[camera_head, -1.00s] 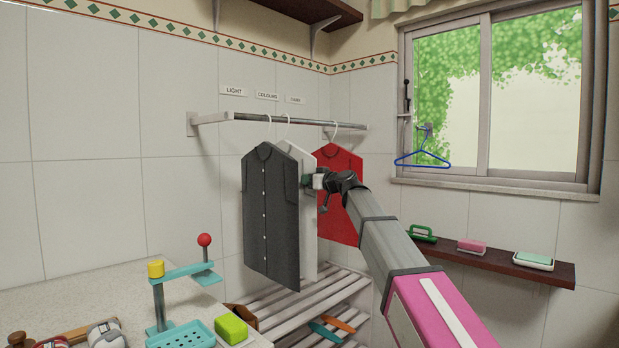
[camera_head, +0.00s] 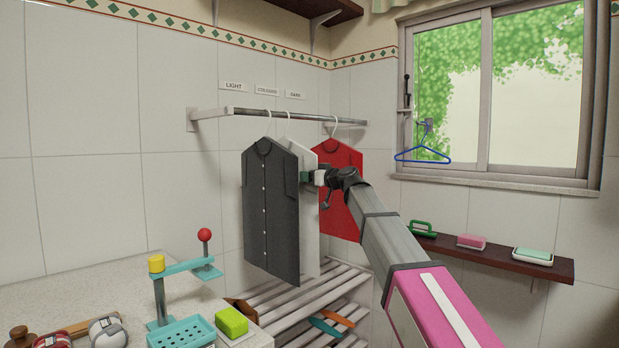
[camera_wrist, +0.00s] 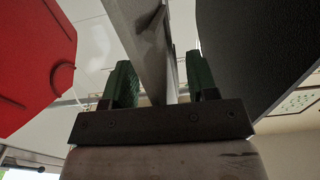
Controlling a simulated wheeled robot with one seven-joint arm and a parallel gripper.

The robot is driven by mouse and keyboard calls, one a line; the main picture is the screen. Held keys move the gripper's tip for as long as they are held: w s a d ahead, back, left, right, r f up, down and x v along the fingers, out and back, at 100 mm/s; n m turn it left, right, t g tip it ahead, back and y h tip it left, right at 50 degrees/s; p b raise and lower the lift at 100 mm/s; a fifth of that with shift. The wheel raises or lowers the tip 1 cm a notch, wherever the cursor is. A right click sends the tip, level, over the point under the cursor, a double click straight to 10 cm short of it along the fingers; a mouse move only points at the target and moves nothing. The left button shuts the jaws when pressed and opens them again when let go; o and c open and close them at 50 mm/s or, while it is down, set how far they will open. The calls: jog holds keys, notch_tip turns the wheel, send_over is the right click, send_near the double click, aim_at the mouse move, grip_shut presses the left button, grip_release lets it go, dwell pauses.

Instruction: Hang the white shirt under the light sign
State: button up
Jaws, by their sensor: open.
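The white shirt (camera_head: 310,235) hangs on a white hanger from the rail, between a dark grey shirt (camera_head: 270,210) and a red shirt (camera_head: 343,200); the grey shirt hides most of it. The light sign (camera_head: 234,87) is on the wall above the rail's left end. My gripper (camera_head: 310,177) is at the white shirt's right edge. In the wrist view, its green fingers (camera_wrist: 161,80) are open, one on each side of the white shirt's pale edge (camera_wrist: 146,30). The red shirt (camera_wrist: 32,60) is at left there, and the grey shirt (camera_wrist: 250,45) at right.
The rail (camera_head: 300,118) is bare left of the grey shirt, below the light sign. Colours (camera_head: 267,90) and dark (camera_head: 295,95) signs sit further right. A slatted rack (camera_head: 300,295) stands below the shirts. A blue hanger (camera_head: 423,155) hangs by the window.

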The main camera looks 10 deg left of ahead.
jog(key=v, duration=1)
jog(key=s+d+f+m+g+h, duration=0.1)
jog(key=d+f+m+h, duration=0.15)
jog(key=d+f, duration=0.75)
jog(key=s+d+f+m+g+h, duration=0.2)
jog(key=f+h, duration=0.2)
jog(key=f, duration=1.3)
jog(key=s+d+f+m+g+h, duration=0.1)
jog(key=d+f+m+h, duration=0.15)
jog(key=d+f, duration=0.8)
jog(key=s+d+f+m+g+h, duration=0.1)
jog(key=s+d+f+h, duration=0.1)
jog(key=s+d+f, duration=0.2)
jog(key=s+d+f+m+g+h, duration=0.2)
jog(key=s+d+f, duration=0.3)
jog(key=s+f, duration=0.3)
jog(key=s+d+f+m+g+h, duration=0.1)
jog(key=s+d+f, duration=0.4)
jog(key=f, duration=0.7)
jog(key=shift+s+d+f+m+g+h, duration=0.15)
jog(key=shift+s+f+m+g+h, duration=0.25)
jog(key=shift+s+g+h, duration=0.25)
